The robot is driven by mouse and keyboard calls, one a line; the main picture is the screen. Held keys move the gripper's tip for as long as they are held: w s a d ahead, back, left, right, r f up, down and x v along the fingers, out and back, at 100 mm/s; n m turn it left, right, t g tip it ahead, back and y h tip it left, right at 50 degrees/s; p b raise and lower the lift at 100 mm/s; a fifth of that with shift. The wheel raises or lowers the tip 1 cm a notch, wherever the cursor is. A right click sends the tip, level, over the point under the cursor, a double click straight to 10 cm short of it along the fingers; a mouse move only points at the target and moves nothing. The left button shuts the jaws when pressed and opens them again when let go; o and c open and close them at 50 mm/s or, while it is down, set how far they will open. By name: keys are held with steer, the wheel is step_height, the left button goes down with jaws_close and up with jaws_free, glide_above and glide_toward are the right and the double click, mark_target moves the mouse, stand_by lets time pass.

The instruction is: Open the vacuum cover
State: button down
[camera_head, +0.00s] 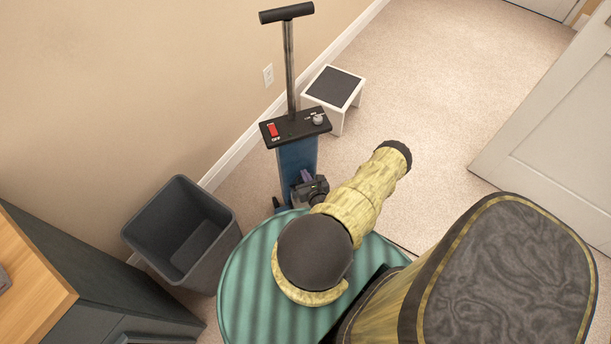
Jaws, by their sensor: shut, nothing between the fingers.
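The vacuum is an upright machine with a blue body (296,154), a black top panel, a thin metal pole and a black T-handle. The panel carries a red switch and a grey knob. It stands upright near the wall in the head view. My gripper (306,176) is at the lower front of the blue body, with its dark hand and purplish fingers small and partly overlapped by my arm. The fingers look shut and empty. I cannot tell whether they touch the vacuum. The lowest part of the vacuum is hidden behind my gripper and arm, and no cover can be clearly made out.
A dark grey open bin (184,234) stands left of the vacuum. A white step stool (334,88) with a dark top is behind it, by the wall. A wooden-topped cabinet (28,280) is at lower left. A pale door (560,125) is at right. Carpet between stool and door is clear.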

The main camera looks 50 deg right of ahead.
steer(key=shift+s+r, duration=0.1)
steer(key=shift+s, duration=0.15)
steer(key=p+v, duration=0.2)
steer(key=v, duration=1.4)
steer(key=shift+s+a, duration=0.3)
steer(key=c, duration=2.2)
jaws_free()
steer(key=shift+r, duration=0.15)
